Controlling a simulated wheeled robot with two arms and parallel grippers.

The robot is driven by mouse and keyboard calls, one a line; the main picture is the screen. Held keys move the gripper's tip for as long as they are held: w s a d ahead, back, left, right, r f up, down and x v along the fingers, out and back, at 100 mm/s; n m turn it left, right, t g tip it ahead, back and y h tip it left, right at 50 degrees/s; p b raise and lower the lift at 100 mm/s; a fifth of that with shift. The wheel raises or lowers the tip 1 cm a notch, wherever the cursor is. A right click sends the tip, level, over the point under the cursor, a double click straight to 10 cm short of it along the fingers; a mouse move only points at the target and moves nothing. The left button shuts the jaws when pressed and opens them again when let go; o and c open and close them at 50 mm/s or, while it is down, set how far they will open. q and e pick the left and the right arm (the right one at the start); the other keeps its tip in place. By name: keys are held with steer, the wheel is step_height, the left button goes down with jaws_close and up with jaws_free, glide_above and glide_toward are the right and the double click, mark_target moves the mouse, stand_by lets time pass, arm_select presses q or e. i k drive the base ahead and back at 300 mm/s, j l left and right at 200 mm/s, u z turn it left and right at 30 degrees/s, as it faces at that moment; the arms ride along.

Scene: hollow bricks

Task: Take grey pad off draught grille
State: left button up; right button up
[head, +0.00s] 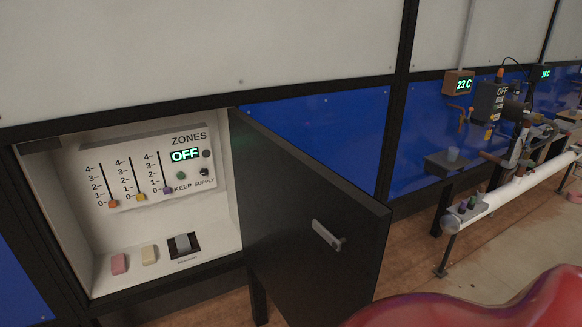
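The grey pad (183,243) sits on the dark draught grille (194,250) on the floor of an open white cabinet at the left of the head view. It covers the middle of the grille, and dark grille shows around it. A small label, too small to read, is in front of the grille. Neither of my grippers is in view.
A pink block (119,263) and a cream block (149,255) stand left of the grille. Behind is a ZONES panel (150,170) with three sliders and an OFF display. The dark cabinet door (300,200) stands open on the right, with a handle (328,236). A white pipe (515,190) runs far right.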

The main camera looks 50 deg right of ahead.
mark_target(182, 241)
steer(key=j+z, duration=0.1)
steer(key=j, duration=0.5)
steer(key=l+z, duration=0.2)
steer(key=z, duration=0.2)
steer(key=l+z, duration=0.25)
steer(key=z, duration=0.2)
steer(key=l+z, duration=0.2)
steer(key=z, duration=0.2)
steer(key=i+l+z, duration=0.15)
steer(key=z, duration=0.25)
steer(key=i+j+z, duration=0.1)
steer(key=j+z, duration=0.3)
steer(key=j, duration=0.15)
steer(key=j+z, duration=0.4)
steer(key=j, duration=0.15)
steer(key=j+z, duration=0.4)
steer(key=j, duration=0.2)
steer(key=j+u, duration=0.15)
steer(key=j, duration=0.45)
steer(key=j+u, duration=0.1)
steer(key=u, duration=0.65)
steer(key=i+j+u, duration=0.1)
steer(key=u, duration=0.7)
